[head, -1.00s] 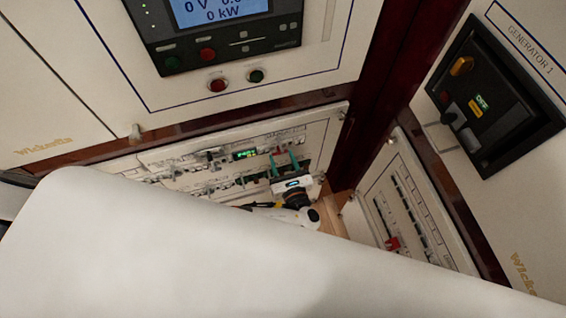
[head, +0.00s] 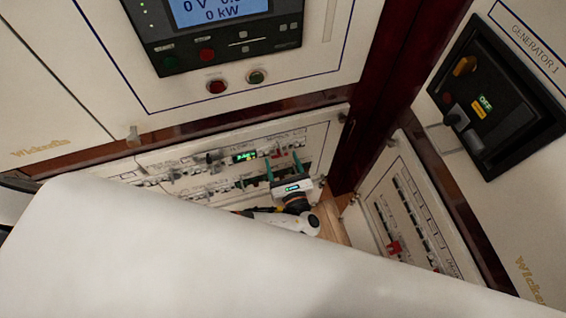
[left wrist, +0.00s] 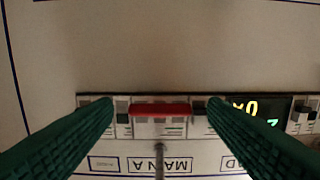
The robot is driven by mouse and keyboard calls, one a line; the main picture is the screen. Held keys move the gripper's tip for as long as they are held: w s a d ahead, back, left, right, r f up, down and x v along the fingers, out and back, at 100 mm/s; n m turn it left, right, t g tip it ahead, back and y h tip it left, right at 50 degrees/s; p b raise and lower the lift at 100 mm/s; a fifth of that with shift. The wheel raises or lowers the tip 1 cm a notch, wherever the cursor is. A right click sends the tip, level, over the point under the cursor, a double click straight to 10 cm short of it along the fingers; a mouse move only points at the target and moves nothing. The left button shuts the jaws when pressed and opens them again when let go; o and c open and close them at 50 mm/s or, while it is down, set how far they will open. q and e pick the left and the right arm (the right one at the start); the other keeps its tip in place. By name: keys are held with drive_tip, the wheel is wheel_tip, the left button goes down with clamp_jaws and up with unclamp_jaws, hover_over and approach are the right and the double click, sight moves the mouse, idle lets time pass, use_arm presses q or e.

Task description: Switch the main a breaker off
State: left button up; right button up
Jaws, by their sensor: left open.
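The main a breaker, a wide block with a red bar (left wrist: 160,109), sits in a row in the left wrist view, where its label (left wrist: 150,164) appears upside down. I cannot tell its switch position. A small red patch (head: 280,153) shows at that place in the head view. My left gripper (head: 282,162) is open in front of the lower breaker panel, its green fingers spread. In the left wrist view the left gripper (left wrist: 160,107) has one finger on each side of the red bar, apart from it. My right gripper is not in view.
Neighbouring breakers (left wrist: 122,112) and a lit digital display (left wrist: 252,110) flank the red bar closely. Blank panel lies above the row in the wrist view. A side panel (head: 405,215) with a red switch stands right, below the generator 1 panel (head: 490,105). My white arm hides the foreground.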

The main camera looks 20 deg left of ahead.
use_arm(q)
drive_tip(key=v, duration=1.2)
drive_tip(key=shift+b, duration=0.4)
drive_tip(key=s+a+f+n+g+h, duration=0.1)
drive_tip(key=s+a+f+n+g, duration=0.25)
drive_tip(key=f, duration=0.45)
drive_tip(key=s+a+f+n+g+h, duration=0.2)
drive_tip(key=s+a+f+g, duration=0.25)
drive_tip(key=f, duration=0.25)
drive_tip(key=s+a+f+n+g+h, duration=0.1)
drive_tip(key=s+a+f+n+g, duration=0.25)
drive_tip(key=f, duration=0.45)
drive_tip(key=s+a+f+n+g+h, duration=0.1)
drive_tip(key=s+a+f+n+h, duration=0.2)
drive_tip(key=s+n, duration=0.4)
drive_tip(key=s+a+f+n+g+h, duration=0.1)
drive_tip(key=s+a+f+n+h, duration=0.1)
drive_tip(key=s+n, duration=0.6)
wheel_tip(320, 180, down, 2)
drive_tip(key=a+n, duration=0.1)
drive_tip(key=n, duration=0.1)
drive_tip(key=shift+a+f+n+h, duration=0.15)
drive_tip(key=shift+n+h, duration=0.25)
